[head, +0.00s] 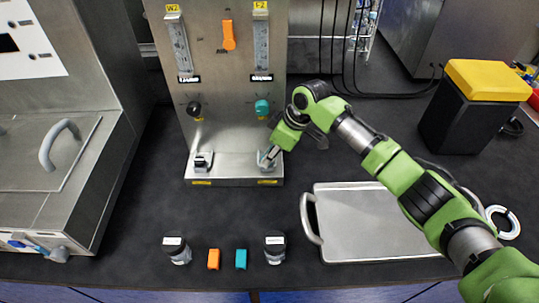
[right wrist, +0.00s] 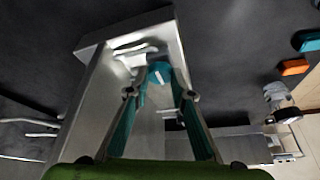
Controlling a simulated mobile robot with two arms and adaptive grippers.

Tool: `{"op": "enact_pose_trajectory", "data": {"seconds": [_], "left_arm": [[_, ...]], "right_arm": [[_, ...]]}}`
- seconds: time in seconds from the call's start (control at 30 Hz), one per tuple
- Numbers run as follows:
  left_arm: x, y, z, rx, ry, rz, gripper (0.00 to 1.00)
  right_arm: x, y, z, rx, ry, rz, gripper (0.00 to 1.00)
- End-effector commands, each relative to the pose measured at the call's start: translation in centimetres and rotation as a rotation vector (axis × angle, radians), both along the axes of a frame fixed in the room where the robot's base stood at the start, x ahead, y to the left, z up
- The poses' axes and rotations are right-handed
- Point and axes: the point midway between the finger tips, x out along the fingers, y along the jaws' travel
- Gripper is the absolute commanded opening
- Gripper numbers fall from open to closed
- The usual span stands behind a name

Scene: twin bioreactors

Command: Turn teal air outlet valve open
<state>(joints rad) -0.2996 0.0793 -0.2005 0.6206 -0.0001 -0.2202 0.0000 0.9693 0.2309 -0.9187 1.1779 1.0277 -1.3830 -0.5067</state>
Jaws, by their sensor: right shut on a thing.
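The steel panel (head: 225,130) stands upright with a low ledge at its foot. A teal knob (head: 262,107) sits on the right side of its face. My right gripper (head: 268,157) is below that knob, at the right fitting on the ledge, and is shut on a small teal valve there. In the right wrist view, the teal valve (right wrist: 160,73) with a pale mark shows between the fingertips of my right gripper (right wrist: 158,80). The fingers partly hide the valve in the head view, so its angle is hard to tell. My left gripper is not in view.
A matching fitting (head: 202,161) is on the ledge's left, below a black knob (head: 193,108). An orange valve handle (head: 228,36) is higher up. A steel tray (head: 375,222) lies at right. Small bottles (head: 275,250) and orange and teal blocks (head: 241,259) stand in front.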

Motion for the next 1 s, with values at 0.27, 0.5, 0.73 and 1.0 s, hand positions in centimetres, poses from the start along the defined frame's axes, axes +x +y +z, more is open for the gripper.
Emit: {"op": "enact_pose_trajectory", "data": {"seconds": [0.27, 0.5, 0.73, 1.0], "left_arm": [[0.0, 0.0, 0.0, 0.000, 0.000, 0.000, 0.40], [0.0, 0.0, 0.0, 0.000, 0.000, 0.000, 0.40], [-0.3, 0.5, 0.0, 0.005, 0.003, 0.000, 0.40], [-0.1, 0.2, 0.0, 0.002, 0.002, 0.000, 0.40]], "right_arm": [[0.0, 0.0, 0.0, -0.001, -0.001, 0.004, 0.00], [0.0, 0.0, 0.0, -0.001, -0.001, 0.003, 0.38], [0.0, 0.0, 0.1, 0.000, -0.001, 0.002, 0.38], [-0.4, -1.3, 3.4, -0.001, -0.005, 0.002, 0.38]]}}
